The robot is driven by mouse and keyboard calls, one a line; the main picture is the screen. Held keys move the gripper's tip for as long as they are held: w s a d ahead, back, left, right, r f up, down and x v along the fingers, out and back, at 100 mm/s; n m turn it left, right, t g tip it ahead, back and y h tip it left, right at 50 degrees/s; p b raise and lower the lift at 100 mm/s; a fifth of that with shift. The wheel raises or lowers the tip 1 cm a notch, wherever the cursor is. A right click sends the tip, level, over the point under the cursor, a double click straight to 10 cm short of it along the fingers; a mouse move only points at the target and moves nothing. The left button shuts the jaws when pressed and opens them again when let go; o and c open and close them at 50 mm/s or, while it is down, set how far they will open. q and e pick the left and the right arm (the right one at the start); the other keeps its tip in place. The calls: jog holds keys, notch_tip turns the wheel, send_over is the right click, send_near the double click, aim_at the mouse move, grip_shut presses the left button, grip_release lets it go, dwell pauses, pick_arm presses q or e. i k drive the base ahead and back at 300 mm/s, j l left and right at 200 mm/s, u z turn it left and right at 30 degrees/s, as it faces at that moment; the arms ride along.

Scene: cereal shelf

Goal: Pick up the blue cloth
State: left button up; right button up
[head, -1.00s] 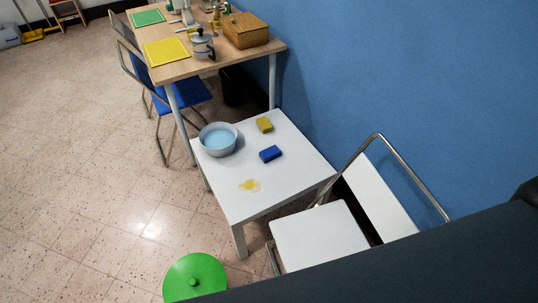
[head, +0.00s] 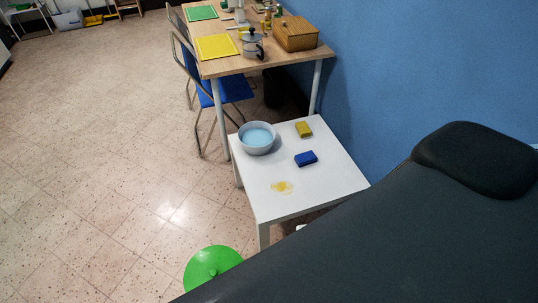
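A small blue block-shaped cloth (head: 306,159) lies on the low white table (head: 262,196), right of its middle. A yellow block of similar shape (head: 303,129) lies behind it, near the table's back right edge. A grey bowl (head: 257,139) with light blue liquid stands at the table's back left. A yellow stain (head: 282,187) is on the tabletop in front of the blue cloth. Neither of my grippers shows in the head view. A large dark arm link of mine fills the lower right and covers what lies behind it.
A wooden table with a yellow mat (head: 217,47), a moka pot (head: 252,44) and a wooden box (head: 296,33) stands behind. A blue chair (head: 232,90) is at its left. A green round lid (head: 212,267) is low in front. Floor at left is clear; a blue wall is right.

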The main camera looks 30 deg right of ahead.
aim_at(306, 158)
jog(key=u, duration=0.85)
jog(key=i+j+u, duration=0.1)
jog(key=j, duration=0.25)
jog(key=i+j, duration=0.1)
jog(key=j, duration=0.2)
jog(key=i+j, duration=0.15)
jog(key=j, duration=0.15)
jog(key=i+j, duration=0.15)
jog(key=j, duration=0.15)
jog(key=i+j, duration=0.15)
jog(key=j, duration=0.2)
jog(key=i+j+z, duration=0.2)
jog(key=i, duration=0.35)
jog(key=i+j+z, duration=0.2)
jog(key=i+j, duration=0.15)
jog(key=i, duration=0.15)
jog(key=i+l+z, duration=0.1)
jog(key=i+z, duration=0.35)
jog(key=i+j+z, duration=0.15)
jog(key=i+z, duration=0.35)
jog(key=i, duration=0.15)
jog(key=i+z, duration=1.1)
jog(key=i+l+z, duration=0.1)
jog(key=z, duration=0.35)
jog(key=i+z, duration=0.5)
jog(key=z, duration=0.35)
jog(key=i+z, duration=0.3)
jog(key=i+j+z, duration=0.1)
jog(key=i+z, duration=0.2)
